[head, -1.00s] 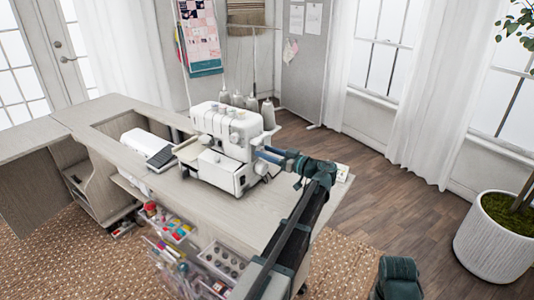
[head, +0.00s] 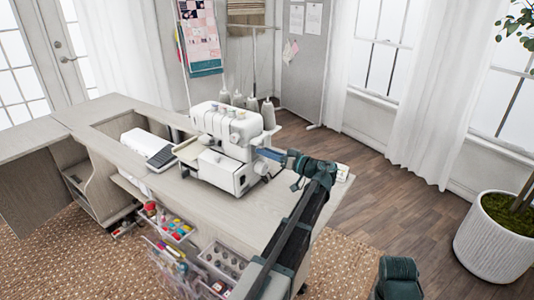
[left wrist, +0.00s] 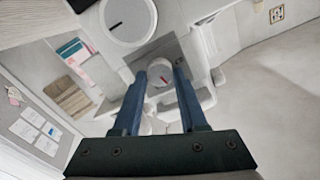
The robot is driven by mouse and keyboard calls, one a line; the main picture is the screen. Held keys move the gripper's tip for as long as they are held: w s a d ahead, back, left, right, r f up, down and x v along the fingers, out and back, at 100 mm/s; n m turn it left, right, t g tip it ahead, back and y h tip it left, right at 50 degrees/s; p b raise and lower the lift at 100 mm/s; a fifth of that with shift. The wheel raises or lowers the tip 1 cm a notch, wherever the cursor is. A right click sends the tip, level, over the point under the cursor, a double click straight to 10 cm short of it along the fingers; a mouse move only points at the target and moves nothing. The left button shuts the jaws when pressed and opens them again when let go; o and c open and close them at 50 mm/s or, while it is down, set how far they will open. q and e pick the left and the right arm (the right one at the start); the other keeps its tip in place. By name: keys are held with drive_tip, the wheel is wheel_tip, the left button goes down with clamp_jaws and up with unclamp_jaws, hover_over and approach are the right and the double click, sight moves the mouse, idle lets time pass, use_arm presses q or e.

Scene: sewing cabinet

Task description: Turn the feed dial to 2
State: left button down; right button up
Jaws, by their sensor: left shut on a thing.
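The white sewing machine (head: 228,150) stands on the cabinet top (head: 240,215). My left gripper (head: 260,154) reaches the machine's right end from the right. In the left wrist view, my left gripper's two blue fingers (left wrist: 160,78) are shut on a small round white dial (left wrist: 160,68) with a red mark, one finger on each side. The red mark points roughly toward the lower right of that view. No numbers can be read around it. In the head view the dial is hidden by the fingers. My right gripper does not show.
A larger white round knob (left wrist: 128,20) with a black line sits close by on the machine. Several thread cones (head: 252,104) stand behind the machine. A white device (head: 147,147) lies to its left. Clear drawers (head: 222,262) with notions are open below the front edge.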

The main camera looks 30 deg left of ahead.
use_arm(q)
drive_tip(key=shift+w+f+m, duration=0.1)
drive_tip(key=shift+m, duration=5)
drive_tip(key=shift+f+m, duration=0.1)
drive_tip(key=shift+m, duration=5)
drive_tip(key=shift+c, duration=2.2)
unclamp_jaws()
drive_tip(key=s+d, duration=0.1)
drive_tip(key=d, duration=1.2)
drive_tip(key=shift+d, duration=0.4)
